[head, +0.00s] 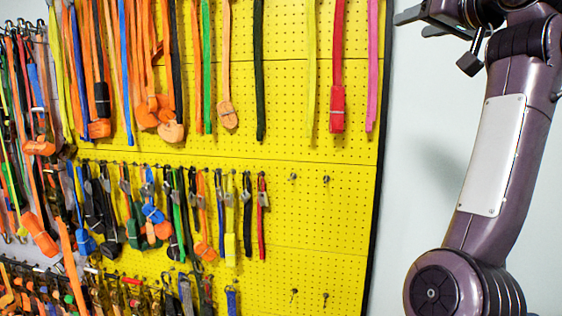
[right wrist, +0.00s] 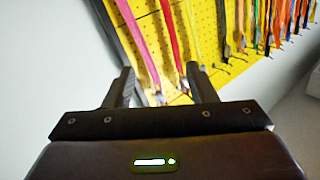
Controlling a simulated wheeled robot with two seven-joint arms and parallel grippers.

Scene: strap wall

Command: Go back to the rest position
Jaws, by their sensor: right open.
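My right gripper (head: 418,22) is at the top right of the head view, in front of the pale wall and to the right of the yellow pegboard (head: 300,215). In the right wrist view its two dark fingers (right wrist: 160,82) stand apart with nothing between them. Behind them, out of reach of the fingers, the pegboard shows with its hanging straps. My raised right arm fills the right side of the head view. My left gripper is not in view.
Many coloured straps hang in rows on the pegboard, including a red strap (head: 338,80) and a pink strap (head: 373,65) near its right edge. Bare hooks (head: 326,180) stick out at the lower right. The pale wall (head: 420,130) beside the board is clear.

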